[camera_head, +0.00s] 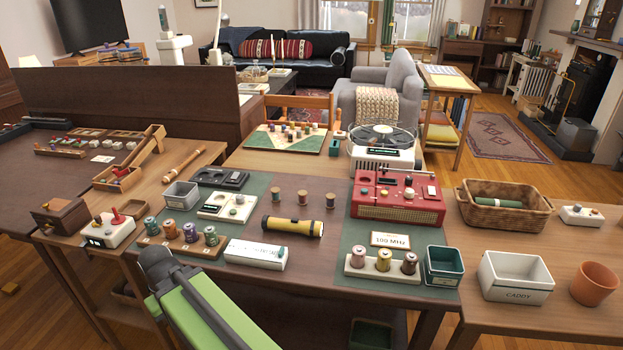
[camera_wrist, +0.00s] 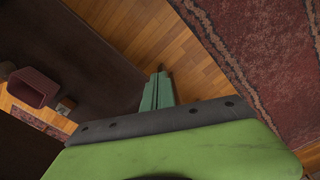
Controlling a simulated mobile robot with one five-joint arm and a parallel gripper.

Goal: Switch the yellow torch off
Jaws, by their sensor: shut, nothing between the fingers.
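The yellow torch (camera_head: 292,226) lies on its side across the middle of the dark table mat in the head view, with dark parts on it. Its switch and whether it is lit are too small to tell. My green and grey arm reaches in at the bottom of the head view, short of the torch; my gripper's fingertips cannot be made out there. In the wrist view my gripper (camera_wrist: 157,88) shows as two narrow green fingers, shut together and empty, over wooden floor and dark surfaces. The torch does not show in the wrist view.
A white box-like device (camera_head: 255,254) lies in front of the torch. Thread spools on a wooden rack (camera_head: 150,241) stand left, a red radio (camera_head: 398,198) right, and a spool stand (camera_head: 362,273) front right. Small spools stand behind the torch. A patterned rug (camera_wrist: 265,60) shows in the wrist view.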

